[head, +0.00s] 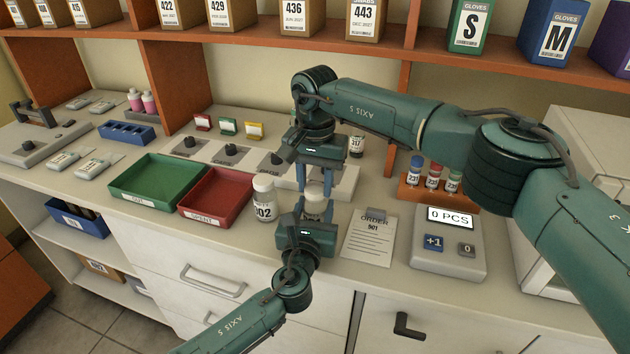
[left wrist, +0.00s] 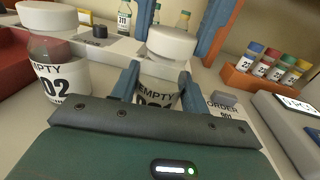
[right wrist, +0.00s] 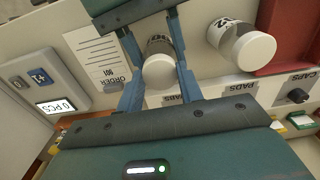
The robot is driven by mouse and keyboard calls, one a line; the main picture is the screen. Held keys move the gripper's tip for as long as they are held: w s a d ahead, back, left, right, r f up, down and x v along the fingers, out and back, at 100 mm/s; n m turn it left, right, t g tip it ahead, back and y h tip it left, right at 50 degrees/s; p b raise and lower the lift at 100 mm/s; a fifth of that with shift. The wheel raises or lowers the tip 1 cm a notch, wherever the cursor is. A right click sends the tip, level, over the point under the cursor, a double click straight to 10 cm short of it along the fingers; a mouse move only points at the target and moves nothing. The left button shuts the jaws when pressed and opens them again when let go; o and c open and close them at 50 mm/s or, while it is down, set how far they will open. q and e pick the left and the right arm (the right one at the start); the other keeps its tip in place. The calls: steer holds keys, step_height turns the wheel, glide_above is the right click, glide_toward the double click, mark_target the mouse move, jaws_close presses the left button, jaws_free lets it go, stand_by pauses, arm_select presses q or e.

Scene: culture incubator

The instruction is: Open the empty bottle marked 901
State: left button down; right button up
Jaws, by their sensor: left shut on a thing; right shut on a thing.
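A white-capped bottle (head: 313,208) marked EMPTY stands upright at the counter's front, between my two grippers. Its label (left wrist: 156,97) is partly covered, so its number cannot be read in full. My left gripper (head: 308,216) is shut on the bottle's body, with a finger on either side in the left wrist view (left wrist: 158,92). My right gripper (head: 314,188) comes from behind and above, shut on the white cap (left wrist: 172,44). The cap shows between its fingers in the right wrist view (right wrist: 159,72). The cap sits on the bottle; whether it is loosened cannot be told.
Another empty bottle ending in 02 (head: 264,200) stands close on the left. A red tray (head: 216,194) and green tray (head: 157,180) lie further left. An order sheet (head: 368,238) reading 901 and a counting scale (head: 447,245) are right. A vial rack (head: 437,196) stands behind.

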steer(key=o, duration=1.1)
